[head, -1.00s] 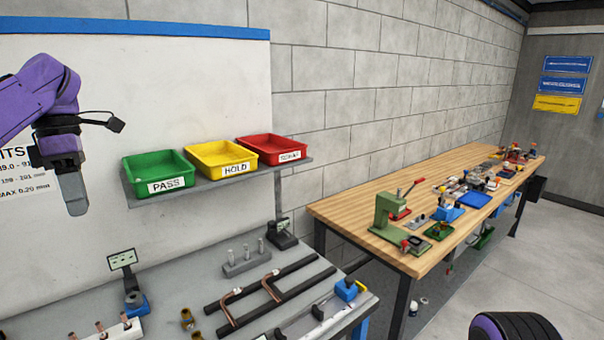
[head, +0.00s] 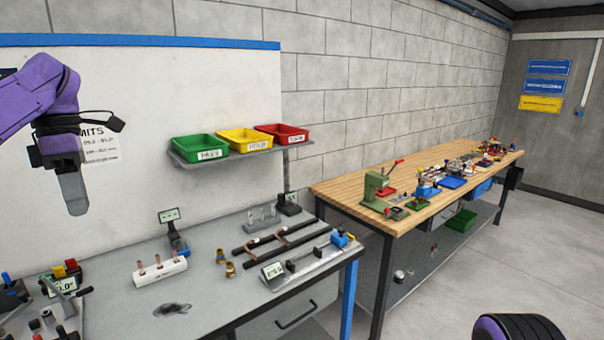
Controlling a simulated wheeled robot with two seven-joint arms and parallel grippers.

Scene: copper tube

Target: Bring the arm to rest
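My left gripper (head: 72,190) hangs from the purple arm at the upper left of the head view, pointing down in front of the whiteboard. It is seen side-on, so I cannot tell whether its fingers are open or shut. It touches nothing that I can see. A purple and black rounded part of me shows at the bottom right; my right gripper is not visible. A white block (head: 160,273) with several copper stubs stands nearer on the bench.
A wall shelf (head: 240,154) carries a green PASS tray (head: 201,148), a yellow tray (head: 244,141) and a red tray (head: 282,135). Small devices stand at the bench's left end. A wooden workbench (head: 335,192) with several tools runs along the wall. Floor at right is clear.

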